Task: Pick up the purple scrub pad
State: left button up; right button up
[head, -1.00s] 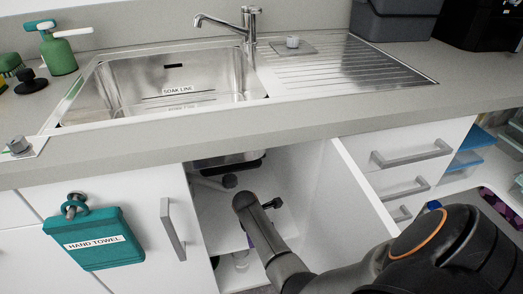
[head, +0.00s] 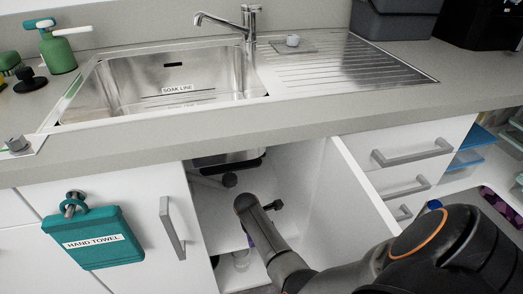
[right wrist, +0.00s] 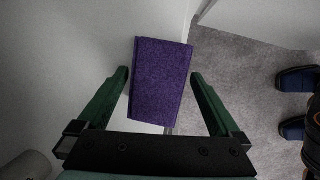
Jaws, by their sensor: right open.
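The purple scrub pad (right wrist: 160,85) is a flat-faced purple block in the right wrist view, in front of a white panel. My right gripper (right wrist: 160,73) is open, with one green finger on each side of the pad. Gaps show between the pad and both fingers, so it is not clamped. What holds the pad up cannot be told. In the head view my right arm reaches into the open cabinet under the sink, and its gripper is hidden there. My left gripper is not in view.
The open cabinet door (head: 350,195) stands close beside my right arm. The sink (head: 170,85) and countertop are above. A teal hand towel (head: 95,238) hangs at left. Grey carpet (right wrist: 240,75) and dark blue shoes (right wrist: 297,78) show in the right wrist view.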

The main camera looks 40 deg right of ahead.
jog(key=shift+c, duration=0.2)
jog(key=c, duration=1.1)
